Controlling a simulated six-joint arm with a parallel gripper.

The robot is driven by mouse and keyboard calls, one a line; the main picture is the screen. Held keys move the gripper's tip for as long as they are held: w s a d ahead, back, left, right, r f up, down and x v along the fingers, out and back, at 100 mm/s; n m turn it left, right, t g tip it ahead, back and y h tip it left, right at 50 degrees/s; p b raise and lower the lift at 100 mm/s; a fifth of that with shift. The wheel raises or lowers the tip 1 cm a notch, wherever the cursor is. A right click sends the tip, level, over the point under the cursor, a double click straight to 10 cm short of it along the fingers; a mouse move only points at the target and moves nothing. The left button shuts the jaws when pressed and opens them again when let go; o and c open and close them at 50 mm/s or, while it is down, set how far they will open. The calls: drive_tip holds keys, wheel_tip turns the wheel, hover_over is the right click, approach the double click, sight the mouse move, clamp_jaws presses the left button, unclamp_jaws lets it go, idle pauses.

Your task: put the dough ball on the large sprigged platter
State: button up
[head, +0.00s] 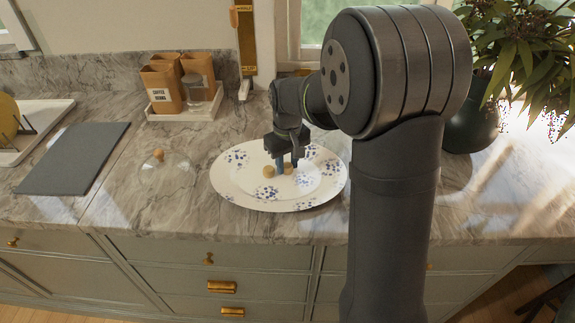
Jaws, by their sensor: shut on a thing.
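The large sprigged platter (226,186) is white with blue sprigs and lies on the marble counter, left of my arm. My gripper (286,168) points down over the middle of the platter. Its blue fingers are shut on a small tan dough ball (288,170), partly hidden between them. The ball is at or just above the platter's surface; I cannot tell whether it touches. A second tan ball (269,172) lies on the platter just left of the fingers.
A clear glass lid (166,178) with a tan knob sits left of the platter. A dark grey board (75,158) lies further left. A white tray (184,114) with brown boxes and a glass jar stands behind. A potted plant (472,122) is at right.

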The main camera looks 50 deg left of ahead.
sight(287, 165)
drive_tip(key=shift+f, duration=0.6)
drive_tip(key=shift+f, duration=0.1)
drive_tip(key=o, duration=0.6)
drive_tip(key=shift+o, duration=0.2)
wheel_tip(287, 165, up, 12)
wheel_tip(287, 165, down, 12)
drive_tip(key=shift+r, duration=2)
